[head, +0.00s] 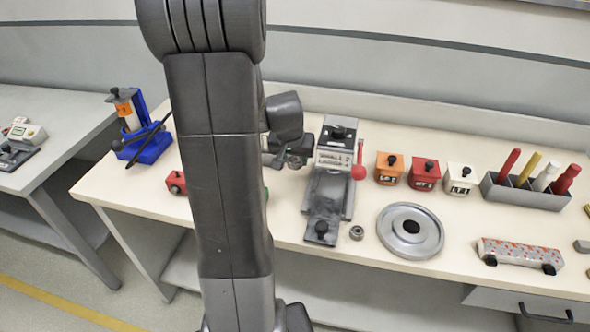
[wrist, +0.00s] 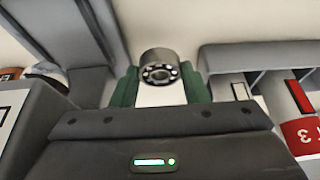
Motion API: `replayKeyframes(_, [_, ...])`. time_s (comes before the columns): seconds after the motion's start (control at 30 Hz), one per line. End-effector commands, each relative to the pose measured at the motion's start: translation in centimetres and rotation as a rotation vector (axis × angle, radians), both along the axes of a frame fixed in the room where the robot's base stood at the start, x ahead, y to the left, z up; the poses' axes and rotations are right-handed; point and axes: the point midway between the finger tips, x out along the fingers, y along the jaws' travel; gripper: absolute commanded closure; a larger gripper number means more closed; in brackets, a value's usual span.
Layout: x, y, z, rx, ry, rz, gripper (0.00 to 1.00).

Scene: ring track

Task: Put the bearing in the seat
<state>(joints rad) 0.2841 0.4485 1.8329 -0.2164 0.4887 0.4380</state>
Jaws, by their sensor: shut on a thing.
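In the wrist view a small steel bearing (wrist: 160,67), with its balls showing, is between the two green fingers of my gripper (wrist: 159,86). The gripper is shut on it. In the head view my own arm hides most of the gripper and the held bearing. A small steel ring (head: 357,232) lies on the bench, left of a round grey metal disc (head: 410,231) with a dark centre hole. I cannot tell for sure which part is the seat.
A grey metal fixture (head: 327,190) with a red-knobbed lever stands mid-bench. Orange (head: 389,169), red (head: 424,175) and white (head: 460,179) blocks stand right of it. A grey rack (head: 525,192) holds coloured sticks. A blue press (head: 150,150) stands at the left. The front right of the bench has some free room.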

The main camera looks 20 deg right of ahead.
Motion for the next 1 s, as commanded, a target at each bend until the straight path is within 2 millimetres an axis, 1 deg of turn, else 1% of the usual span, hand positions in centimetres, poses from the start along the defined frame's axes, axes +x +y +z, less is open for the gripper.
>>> replayKeyframes(0.1, [-0.2,0.0,-2.0,0.003,0.006,0.000,0.85])
replayKeyframes(0.23, [-0.1,0.0,-3.8,0.002,0.005,0.000,0.85])
replayKeyframes(0.3, [-0.1,0.0,-4.2,0.002,0.003,0.000,0.85])
replayKeyframes(0.57, [0.0,0.0,-4.3,0.001,0.000,0.000,0.85])
replayKeyframes(0.7, [0.0,0.0,-4.7,0.001,0.000,0.000,0.85])
replayKeyframes(0.73, [0.0,0.0,-4.6,0.001,0.000,0.000,0.55])
replayKeyframes(0.77, [0.0,0.0,-4.5,0.001,0.000,0.000,0.50])
replayKeyframes(1.0, [-0.1,0.0,-4.5,0.001,0.002,0.000,0.50])
